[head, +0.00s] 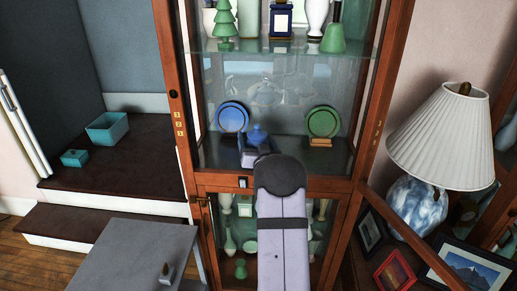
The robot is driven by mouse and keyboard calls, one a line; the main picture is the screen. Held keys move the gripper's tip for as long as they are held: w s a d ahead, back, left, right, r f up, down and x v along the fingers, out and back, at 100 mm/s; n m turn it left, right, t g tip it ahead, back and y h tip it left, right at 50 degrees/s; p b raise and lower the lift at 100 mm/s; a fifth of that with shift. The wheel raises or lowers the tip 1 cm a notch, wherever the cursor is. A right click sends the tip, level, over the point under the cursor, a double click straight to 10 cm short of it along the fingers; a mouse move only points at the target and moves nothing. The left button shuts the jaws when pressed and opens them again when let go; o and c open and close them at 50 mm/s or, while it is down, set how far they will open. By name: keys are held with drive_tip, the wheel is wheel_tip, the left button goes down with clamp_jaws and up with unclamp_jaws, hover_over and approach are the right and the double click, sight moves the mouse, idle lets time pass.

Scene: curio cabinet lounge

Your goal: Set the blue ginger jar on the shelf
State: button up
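The blue ginger jar (257,134) shows as a rounded, knobbed blue shape at the cabinet's lower display shelf (215,157). It is between a blue plate (232,118) and a green plate (323,122). My gripper (249,157) is close in front of the jar, at about shelf height. My arm hides most of the gripper and the jar's lower part. I cannot tell whether the fingers are shut on the jar, or whether its base touches the shelf. The upper shelf (280,47) holds a green tree figure (226,22), a dark blue container (281,19) and a green bell-shaped piece (334,32).
The wooden cabinet posts (175,95) stand on either side of the shelf. A lower compartment holds several green and white vases (230,243). A lamp (418,205) and photo frames (395,275) are at right. A grey table (125,255) stands at lower left.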

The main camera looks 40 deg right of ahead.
drive_tip(key=shift+s+a, duration=0.25)
drive_tip(key=shift+s, duration=0.2)
drive_tip(key=b+v, duration=0.3)
drive_tip(key=v, duration=0.8)
drive_tip(key=shift+r, duration=0.1)
